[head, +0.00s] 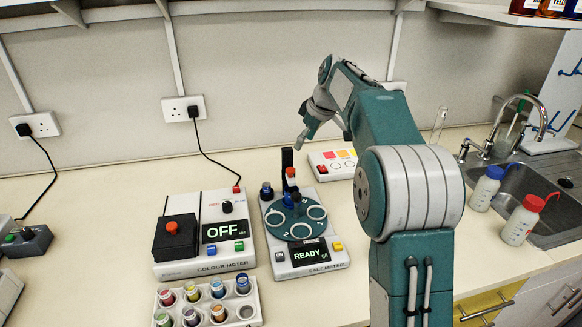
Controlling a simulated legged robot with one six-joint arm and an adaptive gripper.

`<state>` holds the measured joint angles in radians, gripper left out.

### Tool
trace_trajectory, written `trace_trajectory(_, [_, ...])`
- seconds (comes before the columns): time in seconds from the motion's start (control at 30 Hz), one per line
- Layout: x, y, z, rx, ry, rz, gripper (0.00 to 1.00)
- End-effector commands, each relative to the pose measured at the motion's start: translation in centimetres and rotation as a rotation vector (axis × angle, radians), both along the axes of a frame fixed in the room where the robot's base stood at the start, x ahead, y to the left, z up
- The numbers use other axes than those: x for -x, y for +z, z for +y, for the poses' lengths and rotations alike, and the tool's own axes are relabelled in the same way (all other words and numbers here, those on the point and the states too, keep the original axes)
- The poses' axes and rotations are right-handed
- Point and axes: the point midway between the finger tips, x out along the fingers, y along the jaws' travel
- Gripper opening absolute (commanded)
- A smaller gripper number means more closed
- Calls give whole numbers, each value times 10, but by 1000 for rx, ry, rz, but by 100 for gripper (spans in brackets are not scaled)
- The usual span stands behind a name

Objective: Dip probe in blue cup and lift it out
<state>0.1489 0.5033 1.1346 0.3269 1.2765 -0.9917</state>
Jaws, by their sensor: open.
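The salt meter (283,262) reads READY and carries a dark green turntable (274,221) with several round cup places. A slim probe-like piece with an orange-red top (291,173) stands upright by a black post (287,157) at the back of the turntable. Its lower end is hard to make out. My gripper touches none of these.
A colour meter (182,270) reading OFF stands left of the salt meter. A white rack (251,322) of coloured vials is in front. A white box with coloured pads (326,168) lies behind. Wash bottles (484,190) and a sink (545,180) are at right.

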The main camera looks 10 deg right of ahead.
Motion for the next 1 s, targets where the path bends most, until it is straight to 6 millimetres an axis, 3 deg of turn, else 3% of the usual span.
trace_trajectory(0.17, [-4,-10,3,-1,4,1,71])
trace_trajectory(0.7, [-27,-93,26,0,4,1,71])
trace_trajectory(1.0, [-30,-101,29,1,3,-1,71])
